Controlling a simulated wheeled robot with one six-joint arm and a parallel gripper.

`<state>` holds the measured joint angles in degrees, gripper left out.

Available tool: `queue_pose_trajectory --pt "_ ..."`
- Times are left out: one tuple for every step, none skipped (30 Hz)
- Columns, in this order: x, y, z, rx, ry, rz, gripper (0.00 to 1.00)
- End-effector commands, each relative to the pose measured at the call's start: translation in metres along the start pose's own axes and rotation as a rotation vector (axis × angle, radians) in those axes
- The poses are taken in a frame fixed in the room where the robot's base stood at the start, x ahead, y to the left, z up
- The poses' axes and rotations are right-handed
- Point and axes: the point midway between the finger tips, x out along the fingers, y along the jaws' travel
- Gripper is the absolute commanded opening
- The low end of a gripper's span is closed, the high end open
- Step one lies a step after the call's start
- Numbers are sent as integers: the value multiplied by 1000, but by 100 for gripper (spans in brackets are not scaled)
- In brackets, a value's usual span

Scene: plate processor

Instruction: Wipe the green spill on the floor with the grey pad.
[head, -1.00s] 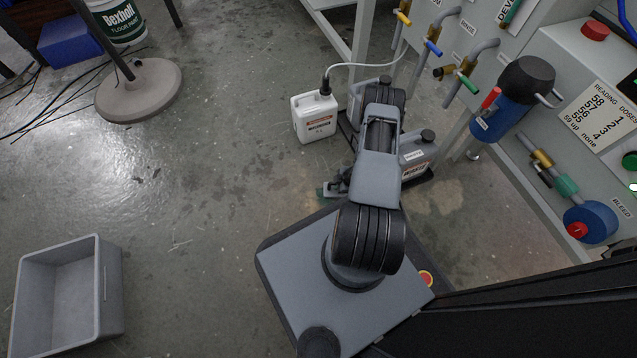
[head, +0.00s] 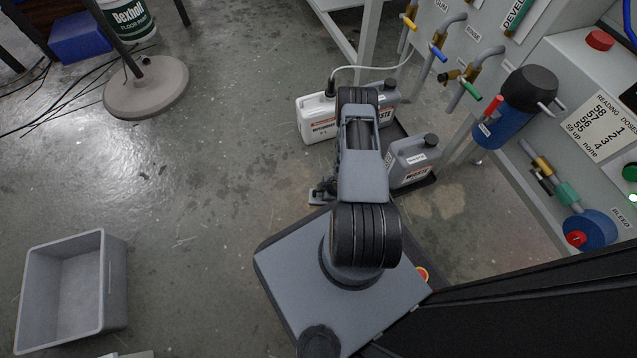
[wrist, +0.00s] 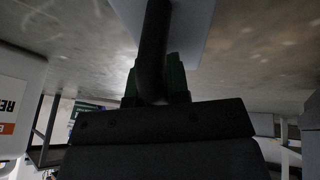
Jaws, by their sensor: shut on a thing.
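My gripper (head: 328,186) is low over the floor just beyond the front edge of my base, mostly hidden by my arm in the head view. In the wrist view, my gripper (wrist: 158,88) is shut on the dark upright handle of the grey pad (wrist: 192,22). The pad shows as a flat pale grey piece at the far end of that handle. A small part of the pad (head: 317,198) shows beside the gripper in the head view, close to the floor. I cannot make out the green spill now; whether it lies under the pad is hidden.
White and grey waste jugs (head: 410,160) stand on a dark tray right of and beyond my arm. The machine (head: 480,45) with taps fills the right. A grey crate (head: 115,285) sits at lower left, a round stand base (head: 145,88) at upper left. Floor between is clear.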

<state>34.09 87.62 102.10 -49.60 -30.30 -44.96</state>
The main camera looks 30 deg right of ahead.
Motion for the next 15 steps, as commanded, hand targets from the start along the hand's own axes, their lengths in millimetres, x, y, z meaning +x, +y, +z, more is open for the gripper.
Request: queue_pose_trajectory --pt "-1 -2 -4 0 0 0 0" --pt "0 -3 -5 1 0 1 0" --pt "2 -5 -7 5 -1 2 0" --pt "3 -7 -8 6 -2 2 0" --pt "0 -7 -10 8 -3 4 0" --pt "-6 -4 -12 8 -3 5 0" --pt "-11 -3 -14 8 -3 6 0" --pt "-19 -1 -18 7 -3 6 0" --pt "-21 -2 -19 7 -3 4 0" --pt "-23 -1 -20 6 -2 4 0" --pt "-25 -1 -21 5 -2 3 0" --pt "-28 0 -23 3 -2 3 0" --pt "-31 0 -25 2 -1 2 0" --pt "-33 1 -26 1 -1 2 0" --pt "-36 1 -28 0 -1 2 0"
